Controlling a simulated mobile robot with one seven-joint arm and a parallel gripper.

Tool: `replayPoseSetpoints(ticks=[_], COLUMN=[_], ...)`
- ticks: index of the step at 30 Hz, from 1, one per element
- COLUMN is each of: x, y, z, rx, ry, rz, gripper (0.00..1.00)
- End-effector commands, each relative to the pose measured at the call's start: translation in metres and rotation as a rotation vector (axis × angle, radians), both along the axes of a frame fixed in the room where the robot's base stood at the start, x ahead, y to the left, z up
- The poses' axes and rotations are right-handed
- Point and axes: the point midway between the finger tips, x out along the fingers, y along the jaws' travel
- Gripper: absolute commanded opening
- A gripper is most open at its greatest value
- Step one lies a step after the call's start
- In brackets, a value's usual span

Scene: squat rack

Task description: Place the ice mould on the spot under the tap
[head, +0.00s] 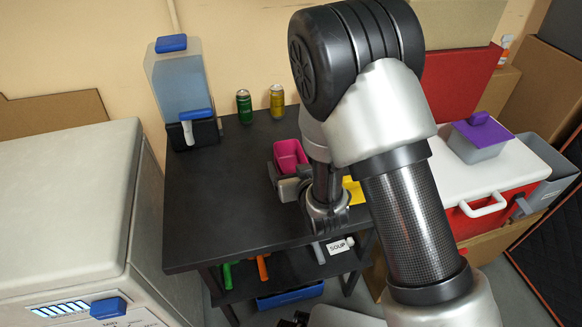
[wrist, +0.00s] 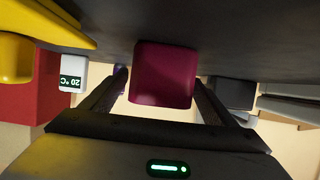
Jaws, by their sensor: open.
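A small pink open-topped box (head: 290,156), which looks to be the ice mould, stands on the black table (head: 232,215). My gripper (head: 284,172) is low over the table beside it. In the wrist view the pink box (wrist: 163,75) lies between the two spread fingers of my gripper (wrist: 158,92), with one finger on each side; I cannot tell if they touch it. A water dispenser (head: 178,80) with a blue lid stands at the table's back left. Its blue tap (head: 196,115) hangs above a black base (head: 190,136).
A green can (head: 244,106) and a yellow can (head: 277,101) stand at the table's back. A yellow object (head: 354,190) is partly hidden behind my arm. A white-topped red cooler (head: 490,195) is at right. The table between dispenser and pink box is clear.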

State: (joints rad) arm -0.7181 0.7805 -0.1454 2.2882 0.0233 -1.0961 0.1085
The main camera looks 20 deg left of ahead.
Motion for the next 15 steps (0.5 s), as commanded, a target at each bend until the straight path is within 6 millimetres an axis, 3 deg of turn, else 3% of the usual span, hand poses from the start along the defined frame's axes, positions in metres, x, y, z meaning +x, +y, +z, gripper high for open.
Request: replayPoseSetpoints(ticks=[4,12,15], x=[0.0133,0.0153,0.0154], y=[0.0086,0.0098,0.0098], z=[-0.0073,-0.0083,-0.0081], rx=[0.0,0.0,-0.001], ry=[0.0,0.001,0.001], rz=[0.001,0.001,0.0], gripper=[0.8,0.8,0.64])
